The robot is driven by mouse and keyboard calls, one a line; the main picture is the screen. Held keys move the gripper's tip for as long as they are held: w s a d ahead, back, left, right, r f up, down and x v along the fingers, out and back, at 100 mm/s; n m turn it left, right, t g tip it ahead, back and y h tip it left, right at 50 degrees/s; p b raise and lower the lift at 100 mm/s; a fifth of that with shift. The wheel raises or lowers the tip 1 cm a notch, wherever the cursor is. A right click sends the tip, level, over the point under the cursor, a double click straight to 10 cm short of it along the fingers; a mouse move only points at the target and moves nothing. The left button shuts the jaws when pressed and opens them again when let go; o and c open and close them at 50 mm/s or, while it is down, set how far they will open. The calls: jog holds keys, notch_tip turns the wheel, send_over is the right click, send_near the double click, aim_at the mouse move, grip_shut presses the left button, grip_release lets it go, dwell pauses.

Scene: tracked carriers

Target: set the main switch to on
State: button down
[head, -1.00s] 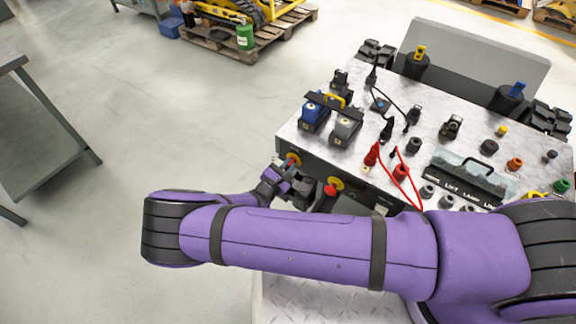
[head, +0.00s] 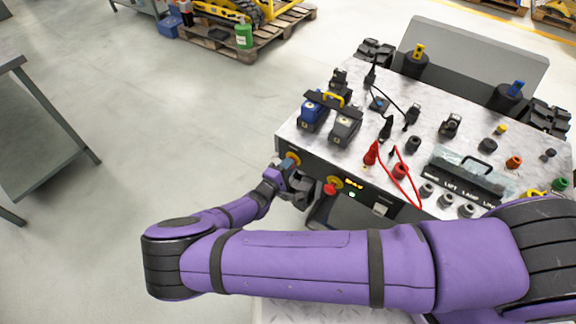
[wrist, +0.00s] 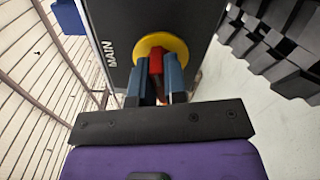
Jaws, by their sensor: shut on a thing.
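The main switch is a red handle on a round yellow plate, on the dark front face of the bench; the word MAIN is printed beside it in the wrist view. The yellow plate (wrist: 160,45) shows near the top middle there, and also in the head view (head: 291,159). My gripper (wrist: 159,75) is shut on the red handle (wrist: 156,60), with one blue-grey finger on each side. The fingers hide part of the handle. In the head view my gripper (head: 285,168) is at the left end of the front face.
A red knob (head: 330,189) on a yellow plate is just right of my gripper. Lit yellow marks (head: 353,184) and a green light (head: 352,194) show beside it. Plugs, red cables and blocks crowd the bench top (head: 330,155). Open floor lies left.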

jog(key=shift+f+m, duration=0.1)
jog(key=shift+m, duration=1.2)
jog(key=c, duration=1.2)
grip_release()
jog(key=shift+o, duration=0.2)
jog(key=v, duration=1)
jog(key=shift+s+a, duration=0.25)
jog(key=shift+s, duration=0.1)
